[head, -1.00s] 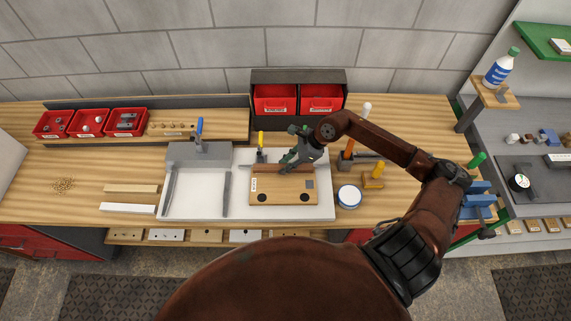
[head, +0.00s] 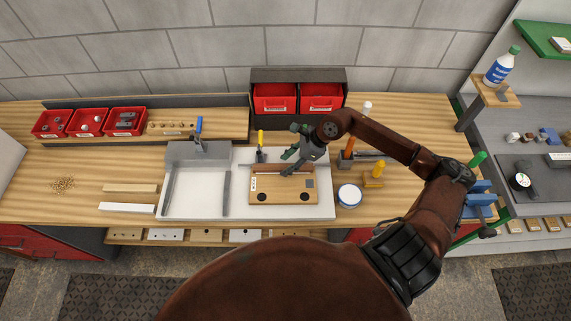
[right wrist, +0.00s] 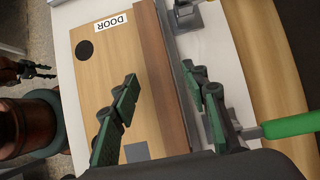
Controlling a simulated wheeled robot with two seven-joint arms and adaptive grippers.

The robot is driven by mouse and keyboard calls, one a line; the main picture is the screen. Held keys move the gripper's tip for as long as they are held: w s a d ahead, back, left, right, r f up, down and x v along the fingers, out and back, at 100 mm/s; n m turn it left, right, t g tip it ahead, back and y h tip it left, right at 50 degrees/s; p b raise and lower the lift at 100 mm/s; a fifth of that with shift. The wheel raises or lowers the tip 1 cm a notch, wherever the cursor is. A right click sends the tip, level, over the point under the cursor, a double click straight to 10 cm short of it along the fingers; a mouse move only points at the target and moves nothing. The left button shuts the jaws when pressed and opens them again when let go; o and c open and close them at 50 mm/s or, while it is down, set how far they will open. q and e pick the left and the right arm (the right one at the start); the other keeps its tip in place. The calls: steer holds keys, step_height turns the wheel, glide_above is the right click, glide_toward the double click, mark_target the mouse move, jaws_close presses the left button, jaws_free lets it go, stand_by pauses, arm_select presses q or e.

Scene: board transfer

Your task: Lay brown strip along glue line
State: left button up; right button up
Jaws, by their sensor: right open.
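The dark brown strip (right wrist: 162,75) lies along one long edge of the light wooden board (right wrist: 120,65), which bears a DOOR label (right wrist: 110,22). In the head view the strip (head: 268,167) is along the board's far edge, partly hidden by my right gripper (head: 287,172). In the right wrist view my right gripper (right wrist: 165,110) is open, its green-padded fingers apart on either side of the strip. I see no glue line. A small dark gripper, seemingly my left (right wrist: 36,70), shows at the left edge of the wrist view; its jaws are too small to judge.
The board (head: 282,198) rests on a white surface with grey rails and a yellow-handled clamp (head: 261,140) behind it. Red bins (head: 275,98) stand behind.

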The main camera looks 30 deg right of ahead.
steer(key=v, duration=1.1)
